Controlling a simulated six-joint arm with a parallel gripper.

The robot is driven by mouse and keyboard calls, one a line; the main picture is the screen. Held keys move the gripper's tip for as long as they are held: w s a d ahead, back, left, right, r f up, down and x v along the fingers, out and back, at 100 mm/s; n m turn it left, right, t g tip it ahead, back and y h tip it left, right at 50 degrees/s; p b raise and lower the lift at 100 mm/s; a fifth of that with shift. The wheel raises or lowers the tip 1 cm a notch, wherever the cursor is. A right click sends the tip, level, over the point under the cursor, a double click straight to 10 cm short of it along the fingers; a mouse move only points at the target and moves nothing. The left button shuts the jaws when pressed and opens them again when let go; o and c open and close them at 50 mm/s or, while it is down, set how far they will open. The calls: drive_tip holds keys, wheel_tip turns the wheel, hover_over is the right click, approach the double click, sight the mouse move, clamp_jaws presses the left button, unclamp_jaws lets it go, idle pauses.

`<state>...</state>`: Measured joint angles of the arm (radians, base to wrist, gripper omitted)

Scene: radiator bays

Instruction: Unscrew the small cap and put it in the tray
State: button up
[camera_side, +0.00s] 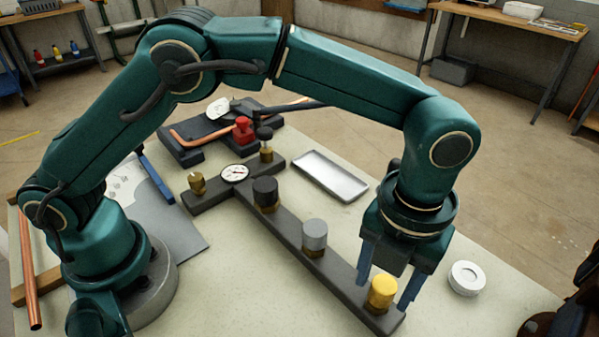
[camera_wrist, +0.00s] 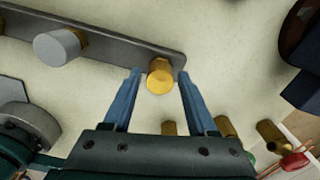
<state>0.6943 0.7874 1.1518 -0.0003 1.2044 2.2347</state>
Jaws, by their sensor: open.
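My gripper (camera_side: 383,296) is open, pointing down at the near right end of the dark bar. Its blue fingers stand on either side of a yellow cap (camera_side: 381,289) on a brass fitting, with gaps visible in the wrist view (camera_wrist: 160,74), where the yellow cap (camera_wrist: 160,80) shows between the fingertips. A grey cap (camera_side: 314,233) and a black cap (camera_side: 265,190) sit on brass fittings farther along the bar. The grey cap also shows in the wrist view (camera_wrist: 58,46). A shallow silver tray (camera_side: 331,174) lies empty behind the bar. I cannot tell which cap is meant by small.
The dark bar (camera_side: 285,228) carries a round gauge (camera_side: 234,174) and a brass fitting (camera_side: 196,184) at its far end. A red valve (camera_side: 243,128) and copper pipe (camera_side: 200,137) stand behind. A white roll (camera_side: 466,278) lies right of my gripper. The table between tray and bar is clear.

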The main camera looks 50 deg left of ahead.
sight(385, 284)
drive_tip(key=shift+c, duration=0.3)
clamp_jaws()
drive_tip(key=n, duration=0.6)
drive_tip(key=shift+n, duration=0.3)
drive_tip(key=n, duration=2.1)
drive_tip(key=shift+r+n, duration=0.1)
drive_tip(key=shift+n, duration=0.2)
drive_tip(key=shift+r, duration=2.5)
